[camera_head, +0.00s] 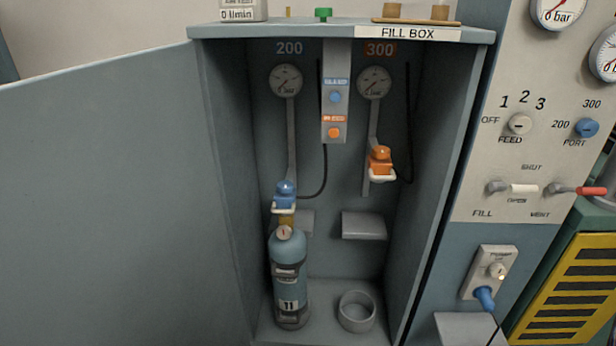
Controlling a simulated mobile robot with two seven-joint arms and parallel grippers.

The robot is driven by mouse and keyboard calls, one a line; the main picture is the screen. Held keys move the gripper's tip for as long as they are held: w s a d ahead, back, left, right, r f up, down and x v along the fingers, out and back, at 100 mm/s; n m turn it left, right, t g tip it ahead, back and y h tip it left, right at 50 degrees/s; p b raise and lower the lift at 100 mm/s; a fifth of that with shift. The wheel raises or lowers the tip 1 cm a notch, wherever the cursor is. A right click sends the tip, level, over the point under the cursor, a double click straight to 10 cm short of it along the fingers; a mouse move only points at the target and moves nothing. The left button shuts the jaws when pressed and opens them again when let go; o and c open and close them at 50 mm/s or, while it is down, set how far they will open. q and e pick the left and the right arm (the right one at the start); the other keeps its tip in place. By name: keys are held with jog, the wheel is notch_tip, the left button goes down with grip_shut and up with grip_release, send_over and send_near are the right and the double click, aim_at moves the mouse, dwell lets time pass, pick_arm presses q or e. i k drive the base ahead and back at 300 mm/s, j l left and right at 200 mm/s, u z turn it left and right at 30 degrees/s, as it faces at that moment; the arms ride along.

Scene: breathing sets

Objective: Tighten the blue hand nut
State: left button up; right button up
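The blue hand nut (285,188) is on the left hose fitting inside the fill box, with a pale bracket (285,208) just below it. Under the bracket a yellow part (286,219) sits above the valve of a blue-grey cylinder (289,290) marked 11. The cylinder stands upright on the box floor. I cannot tell from here how closely the fitting is seated on the valve. Neither of my grippers shows in the head view.
The fill box door (100,200) stands open at the left. An orange hand nut (380,154) hangs at the right, above an empty ring holder (356,311). A control panel (530,140) with knobs and levers stands right of the box.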

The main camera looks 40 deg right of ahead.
aim_at(285, 187)
jog(key=i+l+z, duration=0.6)
jog(key=i+z, duration=0.25)
